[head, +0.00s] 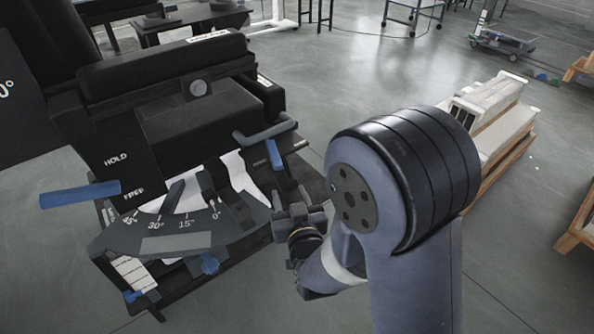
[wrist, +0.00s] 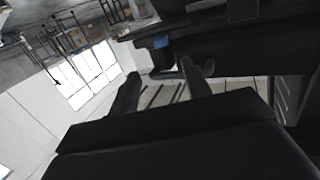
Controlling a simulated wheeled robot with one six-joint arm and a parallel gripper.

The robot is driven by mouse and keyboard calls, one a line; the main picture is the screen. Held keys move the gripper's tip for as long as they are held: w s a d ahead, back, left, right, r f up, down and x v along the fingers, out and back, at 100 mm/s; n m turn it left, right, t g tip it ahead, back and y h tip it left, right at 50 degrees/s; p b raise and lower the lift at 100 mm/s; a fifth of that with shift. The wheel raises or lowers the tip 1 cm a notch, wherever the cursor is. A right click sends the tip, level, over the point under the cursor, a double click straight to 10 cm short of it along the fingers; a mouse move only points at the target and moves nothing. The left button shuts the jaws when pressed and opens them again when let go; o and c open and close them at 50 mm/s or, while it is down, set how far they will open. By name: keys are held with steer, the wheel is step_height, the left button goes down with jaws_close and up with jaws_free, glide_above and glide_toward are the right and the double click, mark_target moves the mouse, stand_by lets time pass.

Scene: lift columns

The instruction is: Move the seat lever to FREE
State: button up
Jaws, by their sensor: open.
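A blue-gripped lever (head: 80,194) sticks out to the left of the black seat unit (head: 200,110) in the head view. Its inner end is close beside the white FREE label (head: 133,193), below the HOLD label (head: 115,159). I cannot tell whether it is the seat lever or exactly where it is set. My gripper (head: 290,197) is open, at the right side of the unit, well apart from this lever. In the wrist view my fingers (wrist: 160,84) are spread, with nothing visibly held. A small blue part (wrist: 161,41) shows beyond them.
A grey bent handle (head: 265,132) with a blue-gripped part (head: 273,153) below it is close to my gripper. A dark angle scale (head: 180,232) and a blue knob (head: 209,264) are at the unit's front. A pallet with pale boxes (head: 495,115) stands right; floor between is clear.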

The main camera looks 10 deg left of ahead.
mark_target(279, 168)
steer(key=shift+t, duration=0.4)
steer(key=x, duration=0.8)
steer(key=b+x, duration=0.1)
steer(key=x, duration=0.3)
steer(key=shift+s+a+f, duration=0.1)
steer(key=shift+a+f, duration=0.05)
steer(key=shift+f, duration=0.2)
steer(key=shift+c, duration=0.3)
jaws_close()
